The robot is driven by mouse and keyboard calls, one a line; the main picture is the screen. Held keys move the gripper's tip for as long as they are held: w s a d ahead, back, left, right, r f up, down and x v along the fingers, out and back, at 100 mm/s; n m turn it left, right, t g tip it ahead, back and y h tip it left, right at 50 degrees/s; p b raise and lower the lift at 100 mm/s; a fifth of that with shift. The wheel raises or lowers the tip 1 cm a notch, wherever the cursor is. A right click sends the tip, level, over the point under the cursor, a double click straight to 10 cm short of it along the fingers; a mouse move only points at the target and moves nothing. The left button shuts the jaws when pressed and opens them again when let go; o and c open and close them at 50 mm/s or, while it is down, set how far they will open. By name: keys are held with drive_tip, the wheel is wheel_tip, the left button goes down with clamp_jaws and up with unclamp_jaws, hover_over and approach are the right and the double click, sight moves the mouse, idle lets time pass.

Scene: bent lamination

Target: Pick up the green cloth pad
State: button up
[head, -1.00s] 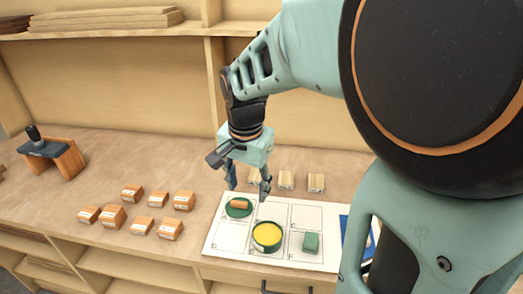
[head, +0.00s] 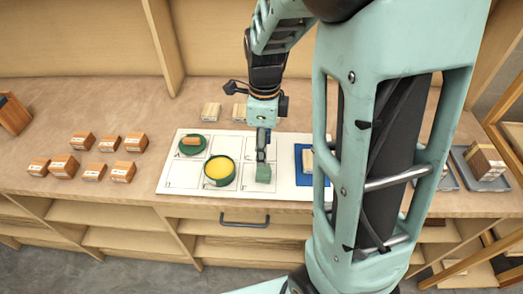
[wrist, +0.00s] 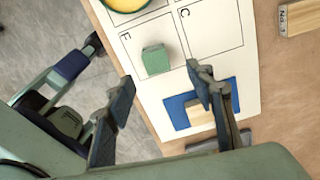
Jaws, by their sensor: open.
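The green cloth pad (head: 263,173) is a small green block on the white sheet, in a marked cell right of the yellow-filled green tin. My gripper (head: 262,150) is just above and behind the pad in the head view. In the wrist view my gripper (wrist: 165,90) is open, its fingers spread wide with nothing between them. I cannot tell from the head view how large the height gap to the pad is.
The white sheet (head: 178,180) also bears the green tin (head: 219,170) and a green disc with a brown block (head: 191,144). A blue pad with a pale block (wrist: 176,112) lies to the right. Several small orange-brown boxes (head: 63,165) stand at left.

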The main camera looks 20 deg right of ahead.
sight(262, 170)
wheel_tip(262, 170, down, 4)
drive_tip(key=shift+r, duration=0.15)
drive_tip(key=shift+s+a+f, duration=0.1)
drive_tip(key=shift+a+f, duration=0.1)
drive_tip(key=shift+f, duration=1.15)
drive_tip(key=shift+s+a+f, duration=0.1)
drive_tip(key=shift+a+f, duration=0.05)
drive_tip(key=shift+f, duration=1.2)
drive_tip(key=c, duration=1.1)
drive_tip(key=shift+o, duration=0.2)
drive_tip(key=shift+r, duration=0.1)
